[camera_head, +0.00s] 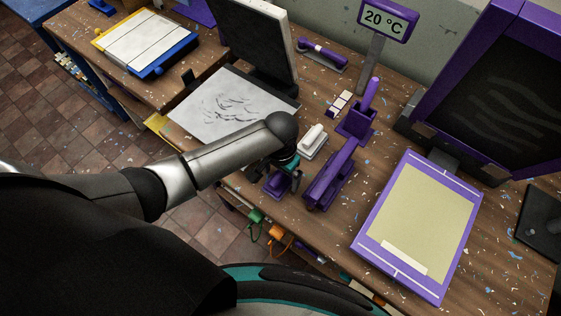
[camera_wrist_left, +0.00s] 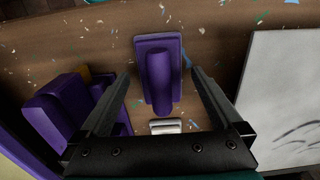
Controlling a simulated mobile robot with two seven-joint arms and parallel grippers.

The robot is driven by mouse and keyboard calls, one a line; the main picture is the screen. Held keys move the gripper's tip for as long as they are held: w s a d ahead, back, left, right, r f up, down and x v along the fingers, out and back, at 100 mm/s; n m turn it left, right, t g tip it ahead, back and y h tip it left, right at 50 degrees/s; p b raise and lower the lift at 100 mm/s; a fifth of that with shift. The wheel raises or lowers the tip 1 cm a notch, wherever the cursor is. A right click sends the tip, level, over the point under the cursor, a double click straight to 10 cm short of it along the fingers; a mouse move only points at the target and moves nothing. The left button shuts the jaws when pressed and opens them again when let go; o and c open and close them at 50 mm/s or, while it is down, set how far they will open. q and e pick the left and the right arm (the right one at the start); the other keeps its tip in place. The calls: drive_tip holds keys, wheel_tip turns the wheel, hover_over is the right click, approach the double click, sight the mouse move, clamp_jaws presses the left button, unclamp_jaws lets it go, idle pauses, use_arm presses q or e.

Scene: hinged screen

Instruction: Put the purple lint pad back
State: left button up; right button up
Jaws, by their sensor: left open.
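A purple pad with a rounded handle, which I take for the lint pad, lies on the wooden bench near its front edge (camera_head: 275,189). In the left wrist view the purple lint pad (camera_wrist_left: 160,72) lies between my finger lines, handle up. My left gripper (camera_head: 285,178) is open above it and partly covers it in the head view. The fingers are on either side of the handle, and I cannot tell whether they touch it. My right gripper is not in view.
A purple block-like holder (camera_head: 331,176) stands close right of the gripper, with a white-topped piece (camera_head: 313,141) behind. A purple stand with an upright handle (camera_head: 361,118) is farther back. A purple-framed board (camera_head: 380,262) lies right, a drawn sheet (camera_head: 205,112) left.

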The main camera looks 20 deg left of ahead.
sight(281, 174)
use_arm(q)
wheel_tip(281, 174, up, 11)
drive_tip(key=p, duration=0.2)
drive_tip(key=shift+r, duration=0.1)
idle(1.4)
